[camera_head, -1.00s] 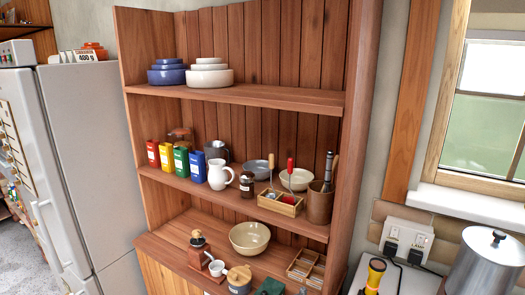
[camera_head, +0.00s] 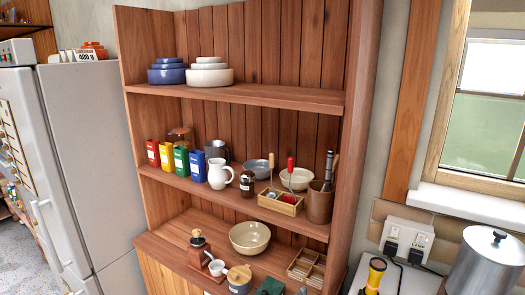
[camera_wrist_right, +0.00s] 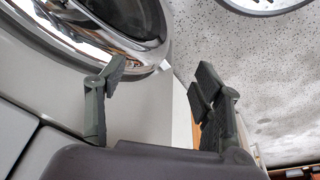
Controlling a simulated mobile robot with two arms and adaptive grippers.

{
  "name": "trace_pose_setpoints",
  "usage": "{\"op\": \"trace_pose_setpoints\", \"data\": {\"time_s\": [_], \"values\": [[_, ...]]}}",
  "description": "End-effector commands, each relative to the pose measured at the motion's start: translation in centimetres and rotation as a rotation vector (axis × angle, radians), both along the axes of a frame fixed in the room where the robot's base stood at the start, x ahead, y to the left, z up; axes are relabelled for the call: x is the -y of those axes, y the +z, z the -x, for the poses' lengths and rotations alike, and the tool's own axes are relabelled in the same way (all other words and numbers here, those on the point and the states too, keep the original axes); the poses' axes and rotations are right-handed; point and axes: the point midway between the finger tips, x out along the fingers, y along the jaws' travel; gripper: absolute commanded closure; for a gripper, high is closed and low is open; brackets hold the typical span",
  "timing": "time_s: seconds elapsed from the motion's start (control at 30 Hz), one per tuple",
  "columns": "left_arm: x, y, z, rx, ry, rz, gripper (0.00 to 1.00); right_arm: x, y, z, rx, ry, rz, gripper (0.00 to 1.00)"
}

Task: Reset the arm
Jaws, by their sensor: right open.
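My right gripper (camera_wrist_right: 160,88) shows in the right wrist view with its two dark grey fingers spread apart. It is open, with nothing between its fingers. A round chrome-rimmed door (camera_wrist_right: 130,50) on a light grey front lies behind the left finger; I cannot tell whether they touch. Neither gripper shows in the head view. My left gripper is in no view.
In the head view a wooden shelf unit (camera_head: 240,95) holds bowls, coloured boxes and a white jug (camera_head: 219,174). A white fridge (camera_head: 95,150) stands at left. A metal pot (camera_head: 490,255) and a yellow-black torch (camera_head: 374,275) are at lower right. Speckled floor (camera_wrist_right: 225,45) shows in the wrist view.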

Motion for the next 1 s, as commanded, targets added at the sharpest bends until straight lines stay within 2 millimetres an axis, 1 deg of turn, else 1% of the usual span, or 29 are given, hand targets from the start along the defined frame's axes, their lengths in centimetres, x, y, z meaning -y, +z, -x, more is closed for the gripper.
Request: {"op": "trace_pose_setpoints", "data": {"time_s": [0.03, 0.07, 0.1, 0.17, 0.2, 0.27, 0.3, 0.37, 0.4, 0.5, 0.6, 0.7, 0.8, 1.0], "values": [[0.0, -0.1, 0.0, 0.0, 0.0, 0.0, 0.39, 0.1, -2.8, 0.9, -0.02, 0.002, 0.003, 0.39], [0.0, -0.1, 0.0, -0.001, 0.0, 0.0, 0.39, 0.2, -4.1, 1.3, -0.025, 0.003, 0.003, 0.39], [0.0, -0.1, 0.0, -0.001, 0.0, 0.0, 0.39, 0.3, -6.0, 2.0, -0.034, 0.005, 0.004, 0.39], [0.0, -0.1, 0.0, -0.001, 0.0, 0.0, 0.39, 0.5, -8.6, 3.3, -0.046, 0.008, 0.006, 0.39], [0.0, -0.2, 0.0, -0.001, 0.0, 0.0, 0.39, 0.6, -10.4, 4.3, -0.056, 0.01, 0.008, 0.39], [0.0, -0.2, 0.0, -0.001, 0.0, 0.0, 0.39, 0.9, -13.0, 6.0, -0.069, 0.013, 0.009, 0.39], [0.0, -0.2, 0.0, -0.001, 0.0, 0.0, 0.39, 1.1, -14.6, 7.3, -0.078, 0.015, 0.01, 0.39], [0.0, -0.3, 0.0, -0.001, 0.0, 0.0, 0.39, 1.4, -16.7, 9.3, -0.091, 0.017, 0.012, 0.39], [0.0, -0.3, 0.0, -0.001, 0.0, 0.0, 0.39, 1.7, -18.0, 10.7, -0.099, 0.019, 0.013, 0.39], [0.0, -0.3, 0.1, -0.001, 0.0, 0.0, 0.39, 2.3, -20.4, 13.9, -0.116, 0.024, 0.016, 0.39], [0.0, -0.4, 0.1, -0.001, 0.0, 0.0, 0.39, 2.8, -21.8, 16.5, -0.129, 0.027, 0.018, 0.39], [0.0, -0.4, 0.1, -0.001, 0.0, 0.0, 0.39, 3.1, -22.5, 18.1, -0.134, 0.03, 0.02, 0.39], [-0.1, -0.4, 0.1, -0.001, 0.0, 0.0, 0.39, 3.3, -22.8, 18.9, -0.136, 0.031, 0.02, 0.39], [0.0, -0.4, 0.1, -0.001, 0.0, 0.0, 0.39, 3.3, -22.8, 19.0, -0.136, 0.031, 0.02, 0.39]]}}
